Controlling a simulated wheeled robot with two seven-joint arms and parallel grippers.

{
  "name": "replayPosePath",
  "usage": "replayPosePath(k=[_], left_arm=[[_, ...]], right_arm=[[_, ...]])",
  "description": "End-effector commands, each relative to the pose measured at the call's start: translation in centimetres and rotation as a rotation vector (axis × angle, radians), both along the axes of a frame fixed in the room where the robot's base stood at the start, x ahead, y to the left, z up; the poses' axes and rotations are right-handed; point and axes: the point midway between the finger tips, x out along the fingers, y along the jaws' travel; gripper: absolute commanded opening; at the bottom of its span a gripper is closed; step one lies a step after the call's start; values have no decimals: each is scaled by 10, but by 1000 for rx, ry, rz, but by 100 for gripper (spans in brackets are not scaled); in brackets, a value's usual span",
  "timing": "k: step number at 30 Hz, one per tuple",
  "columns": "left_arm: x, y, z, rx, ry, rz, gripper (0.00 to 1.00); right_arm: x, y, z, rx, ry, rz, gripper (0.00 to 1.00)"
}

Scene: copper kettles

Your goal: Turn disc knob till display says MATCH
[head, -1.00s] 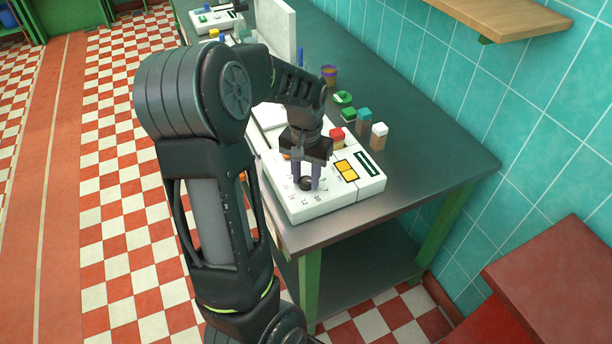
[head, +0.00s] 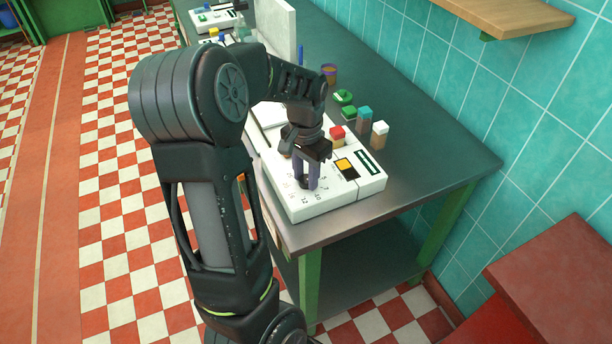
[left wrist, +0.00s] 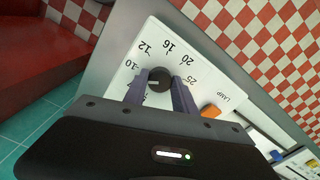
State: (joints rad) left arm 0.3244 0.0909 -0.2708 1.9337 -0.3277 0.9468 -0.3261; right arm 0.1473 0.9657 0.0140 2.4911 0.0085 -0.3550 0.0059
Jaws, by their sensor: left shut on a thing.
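The dark disc knob (left wrist: 159,78) stands on a white panel box (head: 325,207) at the near end of the bench, inside a ring of printed numbers. A pale mark on the knob faces left in the left wrist view, roughly towards the 10. My left gripper (head: 307,185) points down with its two purple fingers on either side of the knob, shut on it; the fingers (left wrist: 161,88) also show in the left wrist view. A two-part window (head: 345,168) on the box has one yellow half and one dark half. My right gripper is out of view.
An orange lamp (left wrist: 210,111) sits beside the dial. Capped blocks, including a white-topped one (head: 379,135), and a green round item (head: 343,97) stand behind the box. A wooden shelf (head: 505,15) juts from the tiled wall. The bench top (head: 430,150) at right is clear.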

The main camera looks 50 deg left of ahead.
Motion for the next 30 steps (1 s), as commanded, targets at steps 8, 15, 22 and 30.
replayPosePath(k=[8, 15, 22, 30], left_arm=[[1, 1, 0, 2, -2, -211, 0], [1, 1, 0, 2, -3, -332, 0], [1, 1, 1, 2, -3, -372, 0], [1, 1, 1, 2, -3, -372, 0]], right_arm=[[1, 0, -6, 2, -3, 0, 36], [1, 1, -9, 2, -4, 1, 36], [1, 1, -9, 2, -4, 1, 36], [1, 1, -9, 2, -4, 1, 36]])
